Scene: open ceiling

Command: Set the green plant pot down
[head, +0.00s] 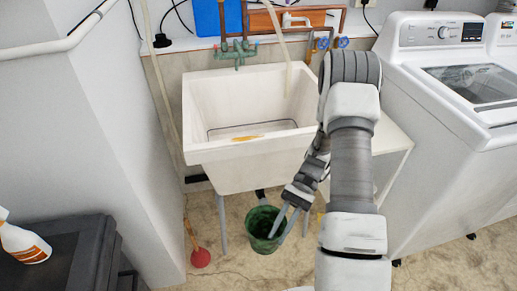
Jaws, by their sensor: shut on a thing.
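The green plant pot (258,229) is in the lower middle of the head view, in front of the sink legs. Its open top faces up toward me and its inside looks dark. My gripper (280,230) reaches down from the right and is shut on the pot at its right side, one finger crossing the opening. The fingertips are partly lost against the pot. The pot looks roughly upright and low, near the floor; I cannot tell whether its base touches the floor.
A white utility sink (236,155) stands behind the pot. A red plunger (200,258) is on the floor at left. A washing machine (440,130) fills the right side. A dark cabinet (75,258) with a spray bottle (24,243) is at lower left. Beige floor lies between.

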